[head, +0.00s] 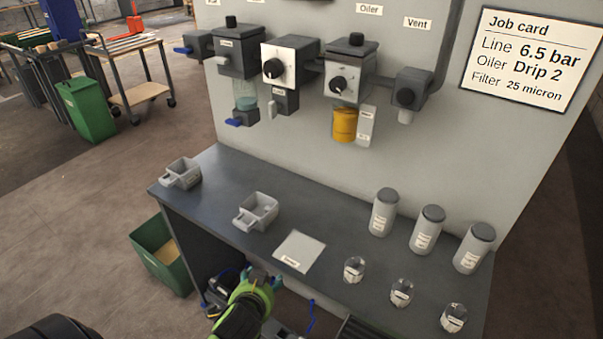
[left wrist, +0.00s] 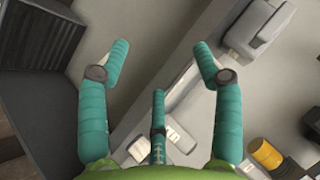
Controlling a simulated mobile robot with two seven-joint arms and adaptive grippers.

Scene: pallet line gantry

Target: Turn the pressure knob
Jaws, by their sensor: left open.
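I cannot read which is marked pressure. My left gripper (head: 266,279) is low in front of the bench's front edge, well below and apart from both knobs. In the left wrist view its teal fingers (left wrist: 160,50) are spread and empty. My right gripper is not in view.
The dark bench (head: 330,235) holds two grey scoops, a white card (head: 300,251), three lidded jars (head: 424,230) and three small glass cups along its right. A green bin (head: 160,250) stands at its left. A job card (head: 530,55) reads Line 6.5 bar.

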